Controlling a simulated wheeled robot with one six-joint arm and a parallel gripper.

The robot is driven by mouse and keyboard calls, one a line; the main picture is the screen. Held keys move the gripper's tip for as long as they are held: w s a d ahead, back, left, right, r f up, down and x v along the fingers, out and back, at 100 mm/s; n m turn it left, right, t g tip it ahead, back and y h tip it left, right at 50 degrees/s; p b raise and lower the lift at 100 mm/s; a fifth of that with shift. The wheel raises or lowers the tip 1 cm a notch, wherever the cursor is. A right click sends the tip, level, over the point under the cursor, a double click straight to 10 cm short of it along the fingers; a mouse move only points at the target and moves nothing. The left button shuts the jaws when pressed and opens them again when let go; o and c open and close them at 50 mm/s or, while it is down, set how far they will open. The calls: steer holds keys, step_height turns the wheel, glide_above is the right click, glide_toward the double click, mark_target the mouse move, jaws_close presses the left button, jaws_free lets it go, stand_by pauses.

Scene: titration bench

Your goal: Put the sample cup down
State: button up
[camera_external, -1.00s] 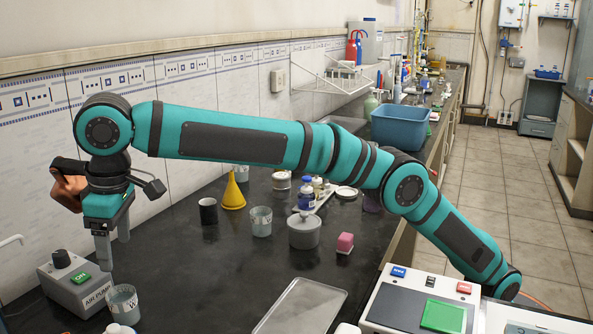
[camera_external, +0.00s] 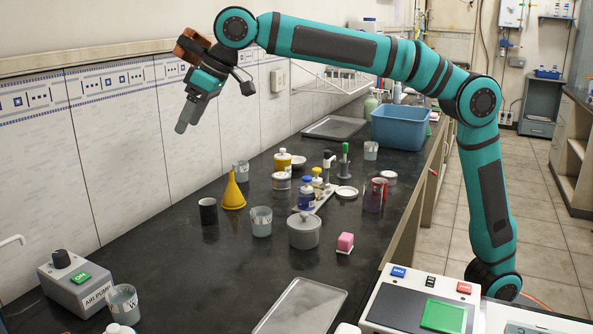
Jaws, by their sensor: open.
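My gripper (camera_external: 184,122) is raised high above the bench at the left, in front of the tiled wall. It is open, and nothing shows between its fingers. A translucent grey cup with a partly visible white label (camera_external: 123,303) stands upright on the black bench at the lower left, beside the air pump box. My gripper is well above it and apart from it. A similar grey cup (camera_external: 261,221) stands mid-bench, and others stand further back. I cannot tell from the labels which one is the sample cup.
The air pump box (camera_external: 79,284) sits at the left edge. A flat tray (camera_external: 300,308) lies in front.

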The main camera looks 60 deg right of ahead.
steer(key=s+d+r+m+t, duration=0.1)
steer(key=s+d+r+t, duration=0.1)
steer(key=s+d, duration=0.5)
steer(key=s+d+r+t, duration=0.2)
steer(key=d, duration=1)
steer(key=s+d+r+m+t, duration=0.1)
steer(key=s+d+r+t, duration=0.1)
steer(key=s+d, duration=0.5)
steer(key=s+d+f+m+t+h, duration=0.1)
steer(key=s+d+f+t, duration=0.2)
steer(key=s+d, duration=0.7)
steer(key=s+d+f+m+t+h, duration=0.1)
steer(key=s+d+f+t+h, duration=0.1)
steer(key=s+d+f, duration=0.6)
steer(key=s+d+t, duration=0.1)
steer(key=s+d, duration=0.1)
steer(key=s, duration=0.2)
